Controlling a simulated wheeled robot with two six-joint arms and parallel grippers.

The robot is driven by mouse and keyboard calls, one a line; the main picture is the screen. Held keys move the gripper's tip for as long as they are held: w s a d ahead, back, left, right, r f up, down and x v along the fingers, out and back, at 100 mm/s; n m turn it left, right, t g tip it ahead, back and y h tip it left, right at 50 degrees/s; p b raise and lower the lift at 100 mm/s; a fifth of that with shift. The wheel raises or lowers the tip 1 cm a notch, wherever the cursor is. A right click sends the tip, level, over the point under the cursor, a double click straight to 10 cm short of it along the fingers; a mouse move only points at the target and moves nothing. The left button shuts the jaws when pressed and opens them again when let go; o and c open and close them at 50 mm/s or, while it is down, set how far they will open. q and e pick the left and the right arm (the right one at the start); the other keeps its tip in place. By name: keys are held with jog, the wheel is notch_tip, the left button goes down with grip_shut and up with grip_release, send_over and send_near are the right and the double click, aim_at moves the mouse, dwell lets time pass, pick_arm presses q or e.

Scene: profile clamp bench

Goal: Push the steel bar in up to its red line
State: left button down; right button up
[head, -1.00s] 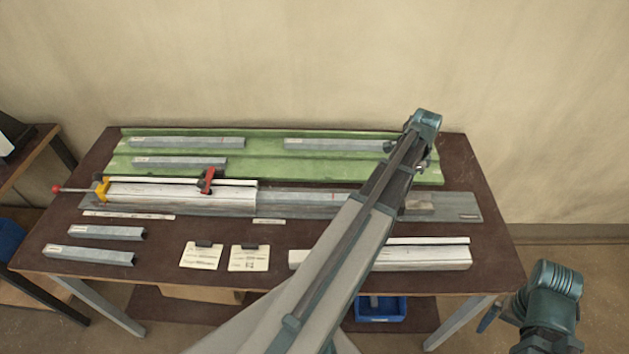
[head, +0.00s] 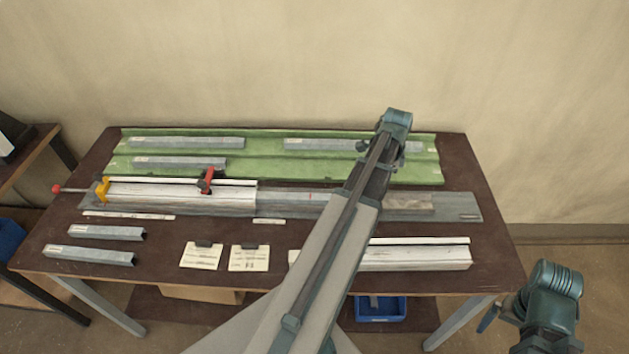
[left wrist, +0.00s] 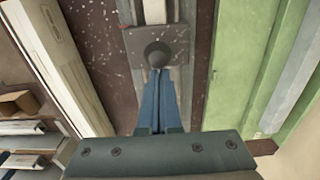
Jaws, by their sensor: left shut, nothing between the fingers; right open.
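The steel bar (head: 290,200) lies on the grey base, running out of the right end of the clamped pale profile (head: 150,191). A red line (head: 311,196) shows on it, clear to the right of the profile's mouth. My left arm hides part of the bar beyond. In the left wrist view, a grey end block with a round dark knob (left wrist: 157,54) sits at the bar's end. My left gripper (left wrist: 158,75) is shut and empty, its blue fingertips close against the knob; contact is hard to judge. My right gripper (head: 490,318) is open, off the bench's right front.
A red-handled clamp (head: 206,180) stands on the profile. A green tray (head: 290,170) with grey bars lies behind. A loose pale profile (head: 420,257), two short grey bars and two cards (head: 250,258) lie in front. A blue bin (head: 381,309) is below.

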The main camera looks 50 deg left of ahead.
pick_arm(q)
jog(key=shift+s+a, duration=1.75)
jog(key=shift+s, duration=0.25)
jog(key=shift+s+a, duration=1.7)
jog(key=shift+s, duration=0.35)
jog(key=shift+s+a, duration=1.75)
jog(key=shift+s, duration=0.25)
jog(key=shift+s+a, duration=0.35)
jog(key=shift+s, duration=0.05)
jog(key=shift+w+d, duration=0.1)
jog(key=shift+w, duration=0.05)
jog(key=shift+w+d, duration=0.4)
jog(key=shift+w, duration=0.05)
notch_tip(320, 180, up, 7)
jog(key=p, duration=0.7)
